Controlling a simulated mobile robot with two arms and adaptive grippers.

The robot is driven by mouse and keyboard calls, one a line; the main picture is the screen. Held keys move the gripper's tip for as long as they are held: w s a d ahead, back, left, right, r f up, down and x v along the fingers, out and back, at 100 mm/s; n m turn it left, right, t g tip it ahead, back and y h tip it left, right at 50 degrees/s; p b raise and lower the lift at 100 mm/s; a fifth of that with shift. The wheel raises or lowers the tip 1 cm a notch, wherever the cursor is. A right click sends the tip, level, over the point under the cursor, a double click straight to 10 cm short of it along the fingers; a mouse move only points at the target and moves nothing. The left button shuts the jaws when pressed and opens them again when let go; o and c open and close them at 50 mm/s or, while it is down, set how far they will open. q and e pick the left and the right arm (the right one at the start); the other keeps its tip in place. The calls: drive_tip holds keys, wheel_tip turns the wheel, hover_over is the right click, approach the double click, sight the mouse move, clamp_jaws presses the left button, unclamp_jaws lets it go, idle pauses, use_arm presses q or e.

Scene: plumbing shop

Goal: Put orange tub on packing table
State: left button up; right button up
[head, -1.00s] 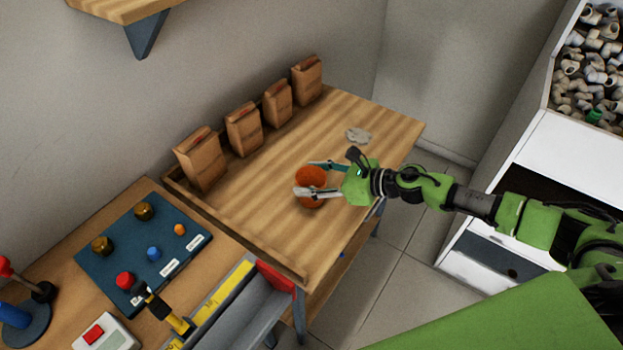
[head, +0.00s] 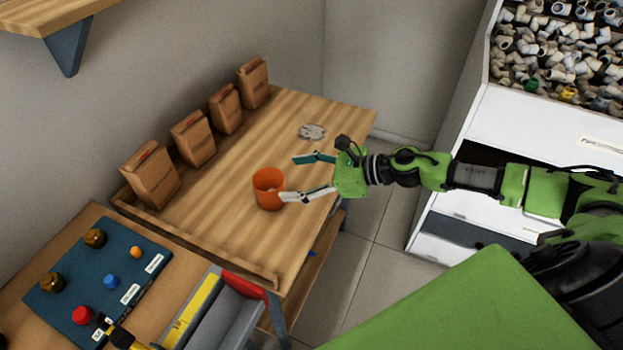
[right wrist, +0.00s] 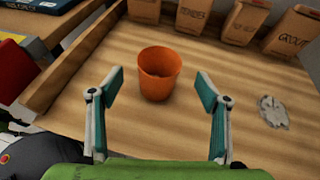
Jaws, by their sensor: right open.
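The orange tub (head: 269,188) stands upright on the wooden packing table (head: 230,225), near the middle of its top. It also shows in the right wrist view (right wrist: 159,75), ahead of the fingertips. My right gripper (head: 288,178) is open and empty, just to the right of the tub in the head view, with its fingers spread. In the right wrist view my right gripper (right wrist: 162,85) has a finger on each side and bare table between them; the tub stands beyond. My left gripper is not in view.
Several brown paper bags (head: 192,138) stand along the table's back edge. A grey-white patch (head: 311,132) lies near the far end. A blue board (head: 100,270) with knobs is on the neighbouring bench. White cabinets with pipe fittings (head: 560,45) stand at right.

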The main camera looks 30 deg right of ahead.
drive_tip(key=shift+b+v, duration=0.7)
drive_tip(key=shift+v, duration=1.45)
